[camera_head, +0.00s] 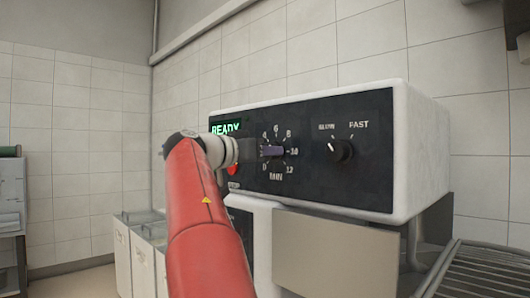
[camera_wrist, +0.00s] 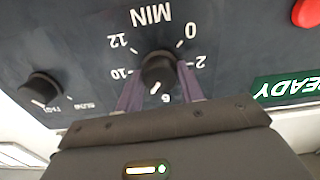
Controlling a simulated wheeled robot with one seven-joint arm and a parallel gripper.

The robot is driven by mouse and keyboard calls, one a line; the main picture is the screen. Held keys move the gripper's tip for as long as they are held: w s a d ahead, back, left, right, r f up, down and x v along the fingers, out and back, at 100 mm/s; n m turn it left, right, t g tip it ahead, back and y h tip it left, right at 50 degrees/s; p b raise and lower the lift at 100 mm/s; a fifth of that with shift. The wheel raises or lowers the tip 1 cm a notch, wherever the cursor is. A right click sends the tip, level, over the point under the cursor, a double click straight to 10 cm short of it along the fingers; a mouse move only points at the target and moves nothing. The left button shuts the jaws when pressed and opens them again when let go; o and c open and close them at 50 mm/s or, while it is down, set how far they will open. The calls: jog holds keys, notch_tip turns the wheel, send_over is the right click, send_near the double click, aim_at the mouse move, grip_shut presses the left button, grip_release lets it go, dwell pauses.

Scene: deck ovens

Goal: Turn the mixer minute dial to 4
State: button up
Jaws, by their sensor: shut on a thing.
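A pale mark on the knob points close to the 6. My gripper (camera_wrist: 161,76) has its two purple fingers shut on the knob, one on each side. In the head view my gripper (camera_head: 272,151) covers the dial and the 2, while 4, 6, 8, 10, 12 and 0 show around it.
The black control panel (camera_head: 315,180) also carries a SLOW–FAST knob (camera_head: 340,151) to the right, pointing up-left toward SLOW. A green READY display (camera_head: 226,128) and a red stop button (camera_head: 233,170) are on the left, close to my wrist. A wire rack (camera_head: 475,275) is at lower right.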

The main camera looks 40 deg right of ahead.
jog(key=shift+n+p, duration=2.5)
jog(key=shift+n, duration=5.9)
jog(key=o, duration=1)
jog(key=a+b, duration=0.1)
jog(key=a, duration=0.7)
jog(key=shift+s, duration=0.3)
jog(key=shift+d, duration=0.1)
